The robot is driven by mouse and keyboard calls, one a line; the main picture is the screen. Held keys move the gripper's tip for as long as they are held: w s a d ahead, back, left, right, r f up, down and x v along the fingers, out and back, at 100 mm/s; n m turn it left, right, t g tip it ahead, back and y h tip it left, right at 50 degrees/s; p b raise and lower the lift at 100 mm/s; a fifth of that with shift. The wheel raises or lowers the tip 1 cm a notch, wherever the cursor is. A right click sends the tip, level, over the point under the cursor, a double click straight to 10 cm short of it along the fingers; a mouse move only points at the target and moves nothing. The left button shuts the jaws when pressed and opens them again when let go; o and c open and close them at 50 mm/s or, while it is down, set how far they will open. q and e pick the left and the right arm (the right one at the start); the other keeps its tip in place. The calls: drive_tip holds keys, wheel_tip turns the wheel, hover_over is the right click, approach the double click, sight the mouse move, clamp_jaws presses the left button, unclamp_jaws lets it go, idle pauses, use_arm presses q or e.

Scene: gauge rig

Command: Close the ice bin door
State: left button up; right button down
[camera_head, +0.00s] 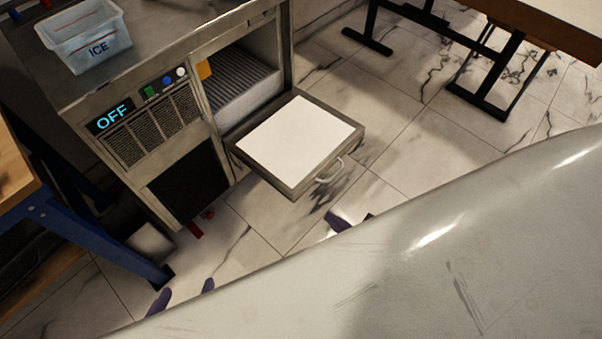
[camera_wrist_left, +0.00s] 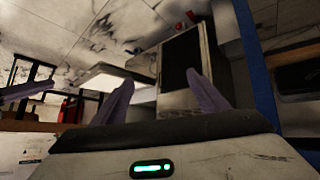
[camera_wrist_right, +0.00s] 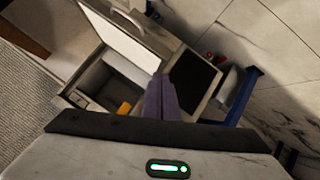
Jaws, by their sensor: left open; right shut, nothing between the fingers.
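The ice bin door (camera_head: 300,143) is open, folded down and out from the machine's front, with its white inner face up. Its handle (camera_head: 329,172) is on the outer edge. The door also shows in the right wrist view (camera_wrist_right: 122,38) and, edge-on, in the left wrist view (camera_wrist_left: 112,76). The bin opening (camera_head: 240,85) is exposed behind it. My left gripper (camera_head: 184,292) is open and empty, low in front of the machine, apart from the door. My right gripper (camera_wrist_right: 161,98) is shut and empty; its purple tip (camera_head: 337,218) shows just beyond the door's handle edge, mostly hidden by my arm.
The machine's panel shows a lit OFF display (camera_head: 111,117). An ICE tub (camera_head: 86,36) stands on the counter top. A blue-legged wooden table (camera_head: 90,235) is at left, and a dark-legged table (camera_head: 480,70) at upper right. Marble floor (camera_head: 400,150) is clear right of the door.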

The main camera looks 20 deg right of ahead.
drive_tip(key=w+d+f+n+t+y+b, duration=0.2)
drive_tip(key=f+n+b, duration=0.65)
drive_tip(key=n, duration=0.25)
drive_tip(key=w+d+f+n+t+y+b, duration=0.2)
drive_tip(key=f+n+t+b, duration=0.1)
drive_tip(key=f+n+b, duration=0.55)
drive_tip(key=w+d+f+n+t+y+b, duration=0.25)
drive_tip(key=f+n+b, duration=0.55)
drive_tip(key=n, duration=0.5)
use_arm(q)
drive_tip(key=w+d+f+m+h+b, duration=0.1)
drive_tip(key=d+f+h, duration=0.3)
drive_tip(key=d+f, duration=0.4)
drive_tip(key=shift+w+d+f, duration=0.15)
drive_tip(key=shift+w+f, duration=0.3)
drive_tip(key=shift+f, duration=0.65)
use_arm(e)
drive_tip(key=w+a+r, duration=0.4)
drive_tip(key=w+r, duration=0.3)
drive_tip(key=w, duration=0.2)
drive_tip(key=shift+w, duration=0.15)
drive_tip(key=shift+h, duration=0.25)
